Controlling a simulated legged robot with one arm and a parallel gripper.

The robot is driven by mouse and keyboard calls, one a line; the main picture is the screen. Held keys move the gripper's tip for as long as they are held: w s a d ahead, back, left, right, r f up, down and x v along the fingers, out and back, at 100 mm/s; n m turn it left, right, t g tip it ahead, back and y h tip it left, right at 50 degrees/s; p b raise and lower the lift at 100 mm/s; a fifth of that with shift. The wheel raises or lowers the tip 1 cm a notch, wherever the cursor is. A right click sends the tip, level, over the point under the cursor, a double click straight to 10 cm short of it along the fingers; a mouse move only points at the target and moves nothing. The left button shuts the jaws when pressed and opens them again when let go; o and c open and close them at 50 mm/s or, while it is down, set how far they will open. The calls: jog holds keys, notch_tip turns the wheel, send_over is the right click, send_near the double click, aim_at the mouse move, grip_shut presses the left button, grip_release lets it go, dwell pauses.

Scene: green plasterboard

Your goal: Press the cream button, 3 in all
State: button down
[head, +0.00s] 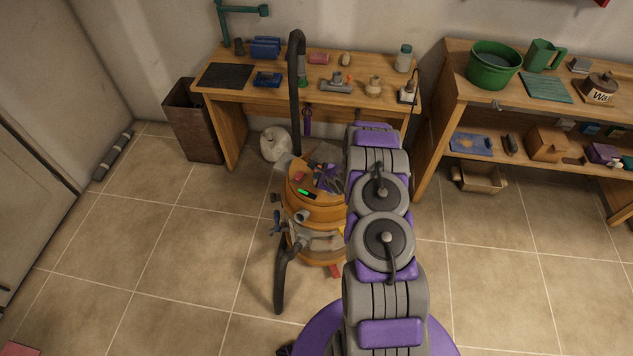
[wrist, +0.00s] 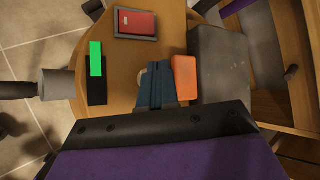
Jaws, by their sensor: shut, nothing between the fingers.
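The orange shop vacuum (head: 318,213) stands on the floor at the centre of the head view. Its top panel (wrist: 120,78) fills much of the wrist view. A cream round part, seemingly the cream button (wrist: 141,76), shows as a sliver at the left of my fingers, which hide most of it. My gripper (wrist: 155,68) is shut and empty, with its fingertips over or at that part; I cannot tell whether they touch it. In the head view my gripper (head: 328,179) is above the vacuum's top, and the cream button cannot be made out.
The panel also has a red rocker switch (wrist: 137,22), a green-lit display (wrist: 96,59) and an orange block (wrist: 185,77) close right of my fingers. A grey box (wrist: 219,62) stands farther right. A black hose (head: 296,90) rises behind, before the workbench (head: 235,99).

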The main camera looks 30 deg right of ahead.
jog(key=shift+d+f, duration=0.1)
jog(key=shift+d, duration=0.35)
jog(key=shift+a, duration=0.8)
jog(key=shift+d, duration=0.65)
jog(key=shift+f+p, duration=0.3)
jog(key=shift+a, duration=0.4)
jog(key=shift+d, duration=0.1)
